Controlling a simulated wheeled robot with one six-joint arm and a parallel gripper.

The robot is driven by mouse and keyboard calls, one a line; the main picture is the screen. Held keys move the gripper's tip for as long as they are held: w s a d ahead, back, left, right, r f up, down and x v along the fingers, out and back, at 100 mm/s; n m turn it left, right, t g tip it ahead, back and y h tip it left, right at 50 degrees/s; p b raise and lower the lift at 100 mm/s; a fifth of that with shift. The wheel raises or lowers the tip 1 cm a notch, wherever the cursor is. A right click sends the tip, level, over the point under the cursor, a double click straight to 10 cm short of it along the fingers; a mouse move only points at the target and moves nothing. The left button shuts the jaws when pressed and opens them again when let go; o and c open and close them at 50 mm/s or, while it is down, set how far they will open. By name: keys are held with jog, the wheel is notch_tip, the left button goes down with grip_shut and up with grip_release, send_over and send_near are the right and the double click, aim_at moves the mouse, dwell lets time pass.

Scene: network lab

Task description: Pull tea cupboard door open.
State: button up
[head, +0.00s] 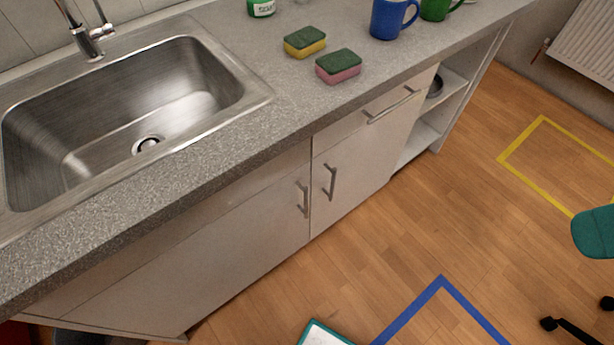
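A grey-topped counter has white cupboard fronts below it. One cupboard door (358,175) has an upright metal bar handle (330,182) near its left edge. To its left is a wider cupboard front (215,245) with a similar upright handle (303,199) near its right edge. Both fronts look shut, with a thin dark seam between the two handles. No label shows which one is the tea cupboard. My gripper is not in view, and nothing touches either handle.
A drawer (375,118) sits above the right door; open shelves (425,130) are farther right. The countertop holds a sink (150,95), two sponges (338,65) and mugs (392,18). Wooden floor (400,240) in front looks clear near the doors. A teal chair (595,232) stands at right.

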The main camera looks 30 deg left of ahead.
jog(key=w+a+f+n+t+y+b, duration=0.15)
jog(key=a+f+b, duration=0.35)
jog(key=f+b, duration=0.5)
jog(key=w+a+f+n+t+y+b, duration=0.1)
jog(key=w+a+f+n+y+b, duration=0.2)
jog(key=f+b, duration=0.75)
jog(key=w+a+f+t+y+b, duration=0.1)
jog(key=w+a+f+y+b, duration=0.15)
jog(key=a+f+b, duration=0.55)
jog(key=t+y+b, duration=0.4)
jog(key=t+b, duration=0.2)
jog(key=b, duration=1.8)
send_near(333, 187)
jog(key=p+x, duration=1)
jog(key=p, duration=0.1)
jog(key=shift+w+a, duration=0.25)
jog(key=shift+c, duration=0.2)
grip_shut()
